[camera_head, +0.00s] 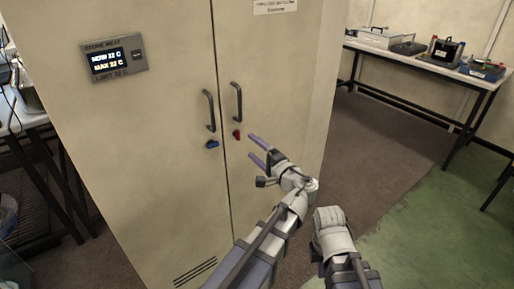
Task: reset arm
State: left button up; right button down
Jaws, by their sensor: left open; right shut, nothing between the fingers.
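My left gripper (251,147) is in the middle of the view, in front of the cabinet's right door. Its two purple fingers are apart with nothing between them, and they point up and left toward the door handles. I cannot tell how far the fingertips are from the door. My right arm shows at the lower middle right, ending in a pale rounded wrist; its gripper fingers cannot be seen.
The tall beige cabinet (165,130) has both doors shut, two dark handles, a blue lock (212,144), a red lock (237,134) and a display panel (113,58). A bench (440,68) with equipment stands back right. Green and brown floor is open at right.

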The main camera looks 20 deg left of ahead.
pick_arm(q)
jog(key=shift+a+f, duration=0.1)
jog(key=s+a+f+n+g+h, duration=0.2)
jog(key=s+a+f+g, duration=0.1)
jog(key=f, duration=0.3)
jog(key=s+a+f+n+g+h, duration=0.2)
jog(key=s+f+g+h, duration=0.15)
jog(key=f, duration=0.35)
jog(key=s+d+f+n+g+h, duration=0.4)
jog(key=s+d+f+h, duration=0.4)
jog(key=s+f+h, duration=0.15)
jog(key=s+d+r+m+p, duration=0.1)
jog(key=s+d+r+p, duration=0.1)
jog(key=r+p, duration=0.4)
jog(key=s+d+r+m+y+p, duration=0.1)
jog(key=s+d+r+p, duration=0.1)
jog(key=d+r+p, duration=0.3)
jog(key=s+d+r+m+y+p, duration=0.1)
jog(key=d+r+p, duration=0.3)
jog(key=r+p, duration=0.5)
jog(key=shift+s+d+r+m+g, duration=0.2)
jog(key=shift+s+r+m+g, duration=0.15)
jog(key=shift+s+m, duration=0.2)
jog(key=shift+c, duration=0.3)
